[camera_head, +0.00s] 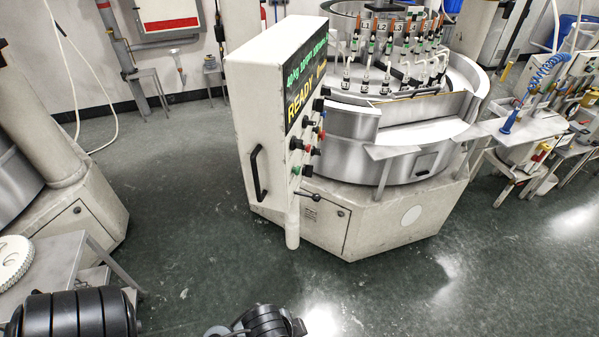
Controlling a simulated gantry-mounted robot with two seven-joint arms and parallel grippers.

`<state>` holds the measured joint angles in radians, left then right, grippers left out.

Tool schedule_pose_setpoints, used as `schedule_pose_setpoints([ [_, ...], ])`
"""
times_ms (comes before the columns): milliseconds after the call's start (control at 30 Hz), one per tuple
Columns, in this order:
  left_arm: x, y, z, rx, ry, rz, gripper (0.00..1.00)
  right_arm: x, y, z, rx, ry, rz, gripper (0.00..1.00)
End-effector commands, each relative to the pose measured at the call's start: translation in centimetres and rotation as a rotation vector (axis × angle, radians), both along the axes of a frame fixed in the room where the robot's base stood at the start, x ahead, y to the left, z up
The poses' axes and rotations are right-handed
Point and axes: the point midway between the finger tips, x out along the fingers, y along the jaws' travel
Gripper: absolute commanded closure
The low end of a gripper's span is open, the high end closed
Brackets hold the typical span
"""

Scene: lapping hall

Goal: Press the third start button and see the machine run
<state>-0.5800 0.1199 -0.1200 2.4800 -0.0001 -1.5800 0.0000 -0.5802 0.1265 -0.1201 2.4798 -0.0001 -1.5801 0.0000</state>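The machine is a large round steel lapping machine (400,160) on a cream base. Its white control box (262,120) stands at the machine's left front. The box's display (306,80) shows green text and the yellow word READY. Small buttons and knobs (305,140) in black, red, blue and green sit on the box's edge-on right face. I cannot tell which one is the third start button. Two black parts of my arms show at the bottom edge. Both grippers are out of view.
A black handle (256,172) is on the control box, and a black-knobbed lever (312,196) sticks out below the buttons. A grey table (60,262) with a white gear-like disc (14,262) is at the lower left. A steel bench (528,130) stands right. The floor in front is clear.

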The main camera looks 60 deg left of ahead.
Motion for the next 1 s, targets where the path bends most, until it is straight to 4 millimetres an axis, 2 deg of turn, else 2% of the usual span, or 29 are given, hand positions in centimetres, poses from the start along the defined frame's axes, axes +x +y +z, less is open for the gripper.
schedule_pose_setpoints([
  [33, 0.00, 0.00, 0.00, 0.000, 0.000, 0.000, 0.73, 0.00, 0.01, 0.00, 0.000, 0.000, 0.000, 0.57],
  [200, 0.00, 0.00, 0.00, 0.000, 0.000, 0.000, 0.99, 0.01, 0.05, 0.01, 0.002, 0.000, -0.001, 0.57],
  [233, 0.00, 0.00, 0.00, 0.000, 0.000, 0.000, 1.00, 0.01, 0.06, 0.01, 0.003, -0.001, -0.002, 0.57],
  [1000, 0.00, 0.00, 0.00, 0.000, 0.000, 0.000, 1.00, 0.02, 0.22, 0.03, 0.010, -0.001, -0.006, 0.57],
])
